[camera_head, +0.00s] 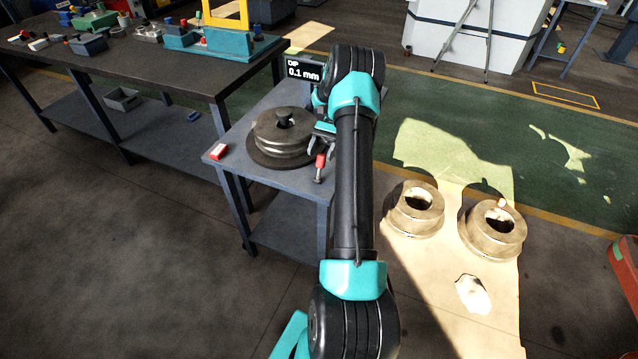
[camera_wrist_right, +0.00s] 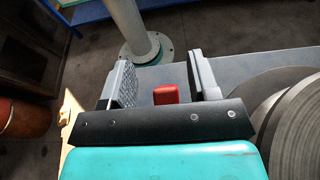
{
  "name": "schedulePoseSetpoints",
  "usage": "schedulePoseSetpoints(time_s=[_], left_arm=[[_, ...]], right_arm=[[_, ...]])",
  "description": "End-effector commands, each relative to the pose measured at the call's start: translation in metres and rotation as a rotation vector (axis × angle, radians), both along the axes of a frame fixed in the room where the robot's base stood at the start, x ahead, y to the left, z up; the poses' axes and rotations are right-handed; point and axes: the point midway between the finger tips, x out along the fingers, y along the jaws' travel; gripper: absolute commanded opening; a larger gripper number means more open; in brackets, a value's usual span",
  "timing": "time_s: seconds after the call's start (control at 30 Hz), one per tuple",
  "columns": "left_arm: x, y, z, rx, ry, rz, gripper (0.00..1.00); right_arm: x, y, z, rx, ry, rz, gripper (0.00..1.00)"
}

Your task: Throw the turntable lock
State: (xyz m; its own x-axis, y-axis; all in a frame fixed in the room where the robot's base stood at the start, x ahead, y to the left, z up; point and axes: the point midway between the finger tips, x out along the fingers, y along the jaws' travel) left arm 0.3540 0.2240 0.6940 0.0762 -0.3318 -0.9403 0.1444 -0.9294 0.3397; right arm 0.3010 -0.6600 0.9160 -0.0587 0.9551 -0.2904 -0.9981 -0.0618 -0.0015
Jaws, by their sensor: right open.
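The turntable (camera_head: 283,138) is a round stack of worn metal discs with a dark knob on top, on a small blue-grey table (camera_head: 287,205). The turntable lock (camera_head: 320,162) has a red handle and stands upright near the table's right edge, beside the turntable. My right gripper (camera_head: 318,146), partly hidden by its arm, is just behind the red handle. In the right wrist view my right gripper (camera_wrist_right: 165,84) is open. The red handle (camera_wrist_right: 166,95) shows between its two fingers, not gripped. Whether a finger touches it cannot be told. My left gripper is out of view.
A small red and white box (camera_head: 219,152) lies at the table's left corner. A display reading 0.1 mm (camera_head: 303,71) stands behind the turntable. A cluttered workbench (camera_head: 140,62) stands behind left.

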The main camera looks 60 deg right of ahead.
Motion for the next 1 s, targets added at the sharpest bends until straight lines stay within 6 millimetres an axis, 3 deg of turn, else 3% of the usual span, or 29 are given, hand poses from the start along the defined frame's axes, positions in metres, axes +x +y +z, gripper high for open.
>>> schedulePoseSetpoints(time_s=[0.8,1.0], left_arm=[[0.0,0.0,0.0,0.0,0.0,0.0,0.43],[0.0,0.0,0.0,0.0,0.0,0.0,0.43]], right_arm=[[-0.053,0.118,0.01,0.005,0.003,0.001,0.55],[-0.063,0.139,0.012,0.005,0.002,0.001,0.55]])
